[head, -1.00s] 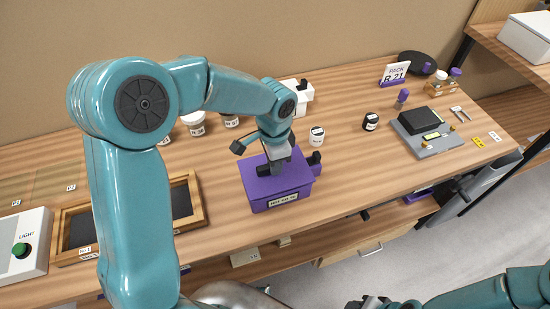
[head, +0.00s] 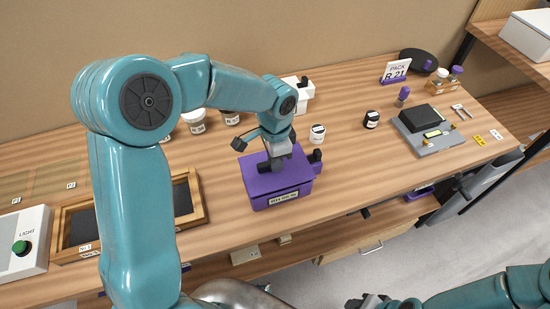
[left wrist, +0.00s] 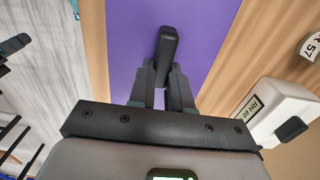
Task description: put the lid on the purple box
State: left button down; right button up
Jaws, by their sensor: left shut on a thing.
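The purple box (head: 283,200) stands on the wooden bench, its labelled front facing me. The purple lid (head: 292,178) lies flat over the box top, roughly in line with its walls; I cannot tell whether it is fully seated. In the left wrist view the lid (left wrist: 205,40) fills the middle, with a dark bar handle (left wrist: 167,42) on it. My left gripper (head: 270,163) comes down from above and is shut on this handle; its fingers also show in the left wrist view (left wrist: 166,80). My right gripper (head: 370,301) is at the bottom edge, partly cut off.
A small dark-and-purple object (head: 316,160) is close by the box's right side. A white-lidded jar (head: 317,134) and a dark jar (head: 371,119) stand behind and to the right. A wooden-framed tray (head: 190,205) is to the left.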

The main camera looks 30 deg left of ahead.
pick_arm(q)
jog(key=shift+s+d+f, duration=0.1)
jog(key=shift+s+f, duration=0.05)
jog(key=shift+f, duration=0.1)
jog(key=shift+f+b, duration=0.35)
jog(key=shift+b, duration=0.15)
jog(key=c, duration=1)
grip_release()
notch_tip(320, 180, up, 16)
jog(key=shift+r+p, duration=0.15)
jog(key=shift+p, duration=0.15)
